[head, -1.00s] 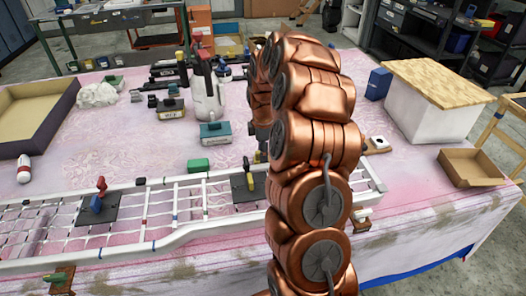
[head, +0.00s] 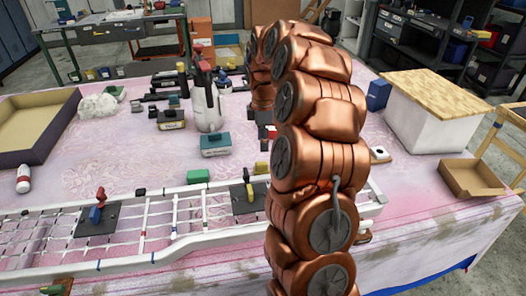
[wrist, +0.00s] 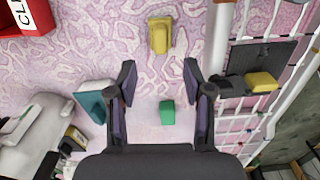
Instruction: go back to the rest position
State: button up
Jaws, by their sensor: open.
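My gripper (wrist: 160,78) is open and empty in the wrist view, its two dark fingers spread above the pink patterned table. A small green block (wrist: 167,112) lies on the table and shows between the fingers, below them. In the head view my copper arm covers the middle right, and the gripper is hidden behind it. The green block also shows in the head view (head: 198,176), near the white grille (head: 172,250) at the table's front.
A yellow block (wrist: 159,36) and a red box (wrist: 25,17) show in the wrist view. A white bottle (head: 207,106), a teal-topped container (head: 216,145), a cardboard tray (head: 472,178) and a wood-topped white box (head: 437,92) stand on the table. Open table lies left of centre.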

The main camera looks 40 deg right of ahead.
jog(key=shift+r, duration=1.1)
jog(key=shift+a, duration=0.15)
jog(key=s+a+r+m+p, duration=0.1)
jog(key=s+a+r+m, duration=0.15)
jog(key=s+a, duration=0.5)
jog(key=s+a+r+m, duration=0.25)
jog(key=s+a, duration=0.25)
jog(key=a, duration=0.5)
jog(key=s+a+f+m+g, duration=0.1)
jog(key=s+a+m, duration=0.2)
jog(key=s, duration=0.7)
jog(key=s+a+f+m+p, duration=0.1)
jog(key=s+a+m, duration=0.2)
jog(key=s, duration=0.7)
jog(key=shift+s+a+f+m+g, duration=0.3)
jog(key=shift+a+f+m+g, duration=0.1)
jog(key=shift+a, duration=0.45)
jog(key=shift+c, duration=0.3)
